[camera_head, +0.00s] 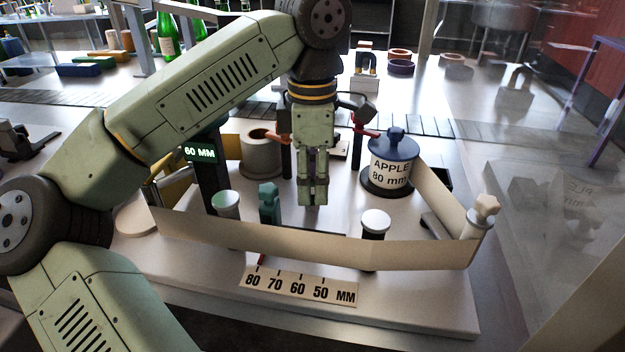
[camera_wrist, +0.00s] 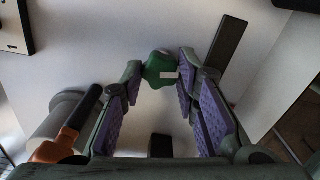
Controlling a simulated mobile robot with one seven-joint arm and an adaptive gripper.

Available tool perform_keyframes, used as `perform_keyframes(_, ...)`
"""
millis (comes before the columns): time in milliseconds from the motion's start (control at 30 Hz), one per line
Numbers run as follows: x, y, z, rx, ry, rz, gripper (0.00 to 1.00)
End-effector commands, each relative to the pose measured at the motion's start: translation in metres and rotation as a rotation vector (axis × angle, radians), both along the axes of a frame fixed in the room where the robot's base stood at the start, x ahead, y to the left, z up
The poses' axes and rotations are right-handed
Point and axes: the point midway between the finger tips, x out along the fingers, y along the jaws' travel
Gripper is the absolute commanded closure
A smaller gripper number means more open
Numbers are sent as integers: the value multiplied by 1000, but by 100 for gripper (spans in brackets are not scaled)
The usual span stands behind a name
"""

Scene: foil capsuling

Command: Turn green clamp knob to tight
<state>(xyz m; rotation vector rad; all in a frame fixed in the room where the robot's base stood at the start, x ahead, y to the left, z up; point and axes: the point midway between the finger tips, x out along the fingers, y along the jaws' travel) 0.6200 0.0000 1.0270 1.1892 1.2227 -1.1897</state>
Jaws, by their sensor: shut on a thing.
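The green clamp knob (camera_wrist: 158,70) shows in the wrist view, lobed, with a pale rectangular mark on its right side. My gripper (camera_wrist: 164,68) has its purple-padded fingers on both sides of the knob, with the fingertips against it. In the head view my gripper (camera_head: 313,201) points straight down over the white base plate, its fingers close together. No knob can be made out between them there. A dark green post with a knobbed top (camera_head: 268,202) stands just left of my fingers; I cannot tell whether it is the same knob.
A beige strip (camera_head: 320,252) runs around white-topped posts (camera_head: 375,225) in front. A scale plate (camera_head: 298,287) reads 80 to 50 MM. A display (camera_head: 200,154) shows 60 MM. A blue-lidded spool (camera_head: 390,170) marked APPLE 80 mm stands right; a beige roll (camera_head: 261,155) stands behind left.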

Motion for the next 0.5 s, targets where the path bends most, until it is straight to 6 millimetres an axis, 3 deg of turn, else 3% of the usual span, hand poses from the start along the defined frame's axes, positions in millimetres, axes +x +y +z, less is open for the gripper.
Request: perform_keyframes(500, 1, 0, 1, -2, -2, -224, 99)
